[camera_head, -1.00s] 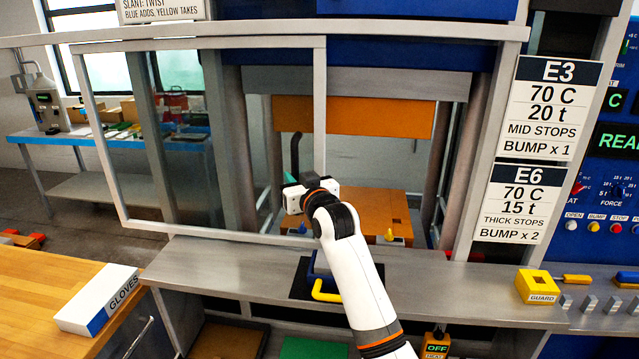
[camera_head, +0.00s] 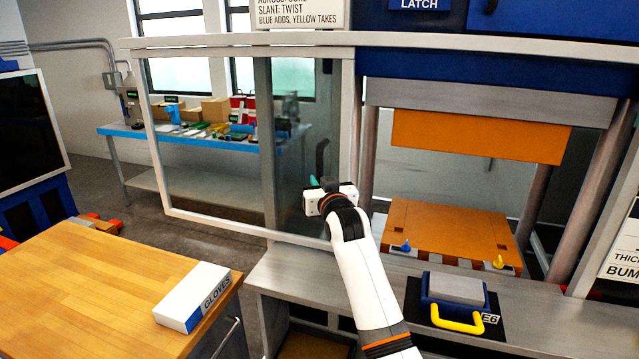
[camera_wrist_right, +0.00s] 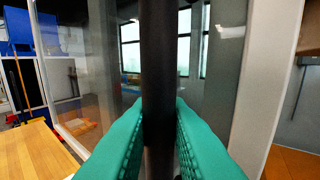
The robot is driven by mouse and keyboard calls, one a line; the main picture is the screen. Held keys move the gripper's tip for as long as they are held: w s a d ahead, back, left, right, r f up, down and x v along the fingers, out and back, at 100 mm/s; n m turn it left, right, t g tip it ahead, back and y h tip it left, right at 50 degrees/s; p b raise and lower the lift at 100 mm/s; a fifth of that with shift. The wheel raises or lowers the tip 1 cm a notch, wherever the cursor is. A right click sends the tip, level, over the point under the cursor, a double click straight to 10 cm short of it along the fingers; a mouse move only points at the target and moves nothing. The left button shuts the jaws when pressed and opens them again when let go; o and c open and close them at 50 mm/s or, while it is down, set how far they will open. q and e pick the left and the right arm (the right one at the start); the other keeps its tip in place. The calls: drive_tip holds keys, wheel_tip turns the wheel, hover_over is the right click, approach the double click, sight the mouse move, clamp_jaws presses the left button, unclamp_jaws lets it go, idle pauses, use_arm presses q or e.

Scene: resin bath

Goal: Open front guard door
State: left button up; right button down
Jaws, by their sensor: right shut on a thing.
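The front guard door is a clear sliding panel in a pale frame (camera_head: 347,110). It stands to the left of the press opening, which shows uncovered. The door's black upright handle (camera_head: 322,158) is near the right edge of the panel. My right gripper (camera_head: 316,181) is at the handle. In the right wrist view, its teal fingers (camera_wrist_right: 160,140) lie on both sides of the dark handle bar (camera_wrist_right: 158,70) and are shut on it. The fingertips are mostly hidden by my own wrist in the head view. My left gripper is not in view.
Inside the press, an orange upper block (camera_head: 478,136) hangs above an orange lower plate (camera_head: 450,228). A blue mould with a yellow handle (camera_head: 457,320) sits on the front ledge. A gloves box (camera_head: 192,300) lies on the wooden table (camera_head: 90,290) at left.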

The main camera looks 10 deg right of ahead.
idle(0.3)
drive_tip(key=c, duration=1.4)
unclamp_jaws()
drive_tip(key=shift+d, duration=0.1)
drive_tip(key=shift+c, duration=0.2)
drive_tip(key=s+b, duration=0.4)
drive_tip(key=s, duration=0.8)
drive_tip(key=shift+d, duration=0.25)
